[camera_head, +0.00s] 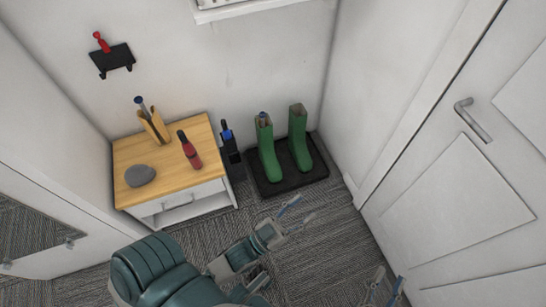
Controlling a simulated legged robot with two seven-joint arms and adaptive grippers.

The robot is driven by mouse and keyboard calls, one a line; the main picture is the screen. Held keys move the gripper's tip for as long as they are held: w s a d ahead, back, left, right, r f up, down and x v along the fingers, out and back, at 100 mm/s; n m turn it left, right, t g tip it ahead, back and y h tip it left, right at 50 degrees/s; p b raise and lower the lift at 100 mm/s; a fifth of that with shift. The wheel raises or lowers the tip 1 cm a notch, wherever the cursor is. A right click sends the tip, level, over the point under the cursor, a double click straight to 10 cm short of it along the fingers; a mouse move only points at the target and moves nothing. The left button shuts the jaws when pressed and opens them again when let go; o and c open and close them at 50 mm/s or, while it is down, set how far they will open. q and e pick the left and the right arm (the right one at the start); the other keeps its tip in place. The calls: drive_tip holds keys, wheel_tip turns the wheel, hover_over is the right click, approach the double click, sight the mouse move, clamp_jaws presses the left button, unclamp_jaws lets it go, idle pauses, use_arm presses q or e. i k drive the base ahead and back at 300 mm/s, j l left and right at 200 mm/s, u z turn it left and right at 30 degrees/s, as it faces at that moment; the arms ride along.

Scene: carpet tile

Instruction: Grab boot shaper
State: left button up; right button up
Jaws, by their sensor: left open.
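A yellow wooden piece with a dark blue handle (153,126), which looks like a boot shaper, stands on the cabinet top.
The boots stand on a black tray (262,190). A dark holder with a blue-topped item (230,145) stands between cabinet and tray. A door (470,190) bounds the right.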

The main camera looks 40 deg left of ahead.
sight(154, 125)
drive_tip(key=j+u, duration=0.55)
drive_tip(key=j, duration=0.25)
drive_tip(key=u, duration=1.55)
